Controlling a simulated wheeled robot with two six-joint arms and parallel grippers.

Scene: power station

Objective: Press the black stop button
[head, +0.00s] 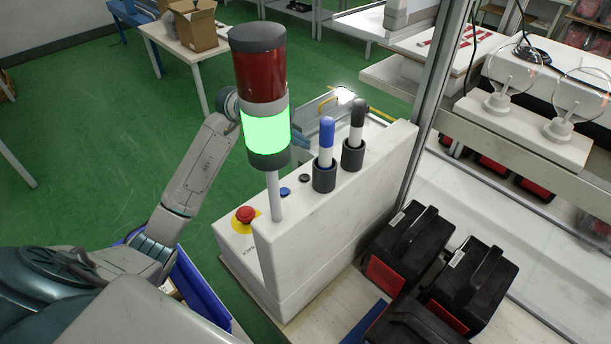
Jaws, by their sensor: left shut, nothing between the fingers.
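The black button (304,178) sits on the white control panel (233,243), beyond a blue button (285,191) and a red emergency stop (245,214) on a yellow plate. My left arm reaches in from the left and passes behind the signal tower (265,85), which hides most of the wrist. The tip of my left gripper (300,141) shows just right of the tower, above and beyond the black button in the picture. It looks shut and empty, apart from the button. My right gripper is not in view.
The tower's pole and lit green lamp stand close to the buttons. A blue-topped handle (326,140) and a black-topped handle (356,120) stand in dark holders on the white wall (335,215). Black cases (470,285) lie at right. Green floor (90,130) is open at left.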

